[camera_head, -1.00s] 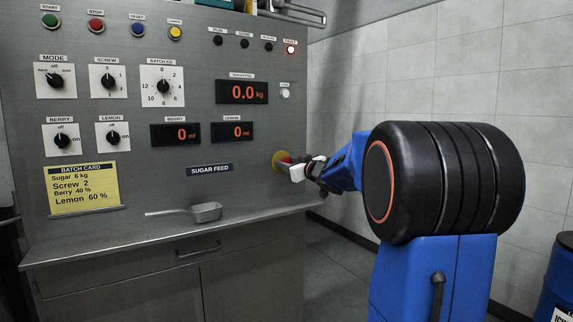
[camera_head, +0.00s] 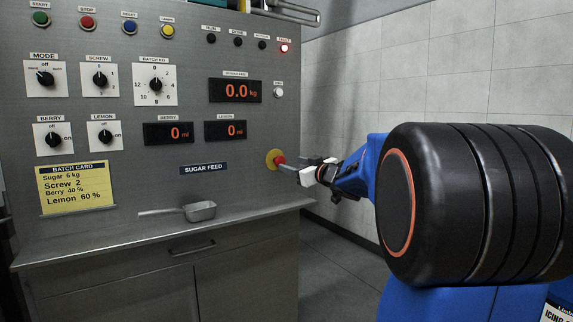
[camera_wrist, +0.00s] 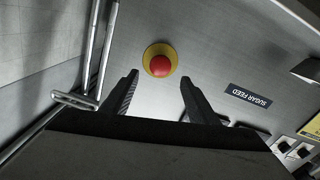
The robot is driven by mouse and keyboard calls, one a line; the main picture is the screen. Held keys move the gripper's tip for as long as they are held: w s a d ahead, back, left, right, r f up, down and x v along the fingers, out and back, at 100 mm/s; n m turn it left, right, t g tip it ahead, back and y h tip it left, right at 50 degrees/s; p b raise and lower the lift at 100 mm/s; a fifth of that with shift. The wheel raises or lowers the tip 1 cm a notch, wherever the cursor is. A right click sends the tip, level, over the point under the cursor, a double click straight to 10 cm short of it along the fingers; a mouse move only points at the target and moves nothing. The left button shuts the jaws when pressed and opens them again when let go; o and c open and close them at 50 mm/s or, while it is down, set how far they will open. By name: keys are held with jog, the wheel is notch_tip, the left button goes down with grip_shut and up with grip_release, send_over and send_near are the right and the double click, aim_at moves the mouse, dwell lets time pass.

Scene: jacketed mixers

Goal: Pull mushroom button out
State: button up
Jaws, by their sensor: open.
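The red mushroom button (camera_head: 280,160) sits on a round yellow plate (camera_head: 272,159) low at the right side of the grey panel. In the wrist view the red button (camera_wrist: 160,66) shows whole on its yellow plate (camera_wrist: 149,57), ahead of the fingertips and between their lines. My gripper (camera_head: 292,168) is just to the right of the button in the head view. Its two dark fingers stand apart with nothing between them in the wrist view (camera_wrist: 160,82). I see a gap between the fingertips and the button in the wrist view.
The grey control panel (camera_head: 225,140) carries knobs, displays and a lit red fault lamp (camera_head: 284,48). A metal scoop (camera_head: 200,211) lies on the ledge below. A metal rail (camera_wrist: 85,65) runs beside my left finger in the wrist view. The floor right of the cabinet is clear.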

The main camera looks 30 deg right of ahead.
jog(key=s, duration=0.9)
jog(key=shift+a, duration=0.1)
dwell(0.3)
jog(key=s+a+f+m+g, duration=0.1)
jog(key=s+a+f+g, duration=0.5)
jog(key=s+a+f, duration=0.7)
jog(key=s+a+f+m+g, duration=0.1)
jog(key=s+a+f+g, duration=0.6)
jog(key=s+a+f, duration=0.5)
jog(key=s+f, duration=0.4)
jog(key=f, duration=0.1)
jog(key=shift+a+m, duration=0.3)
jog(key=shift+a, duration=0.1)
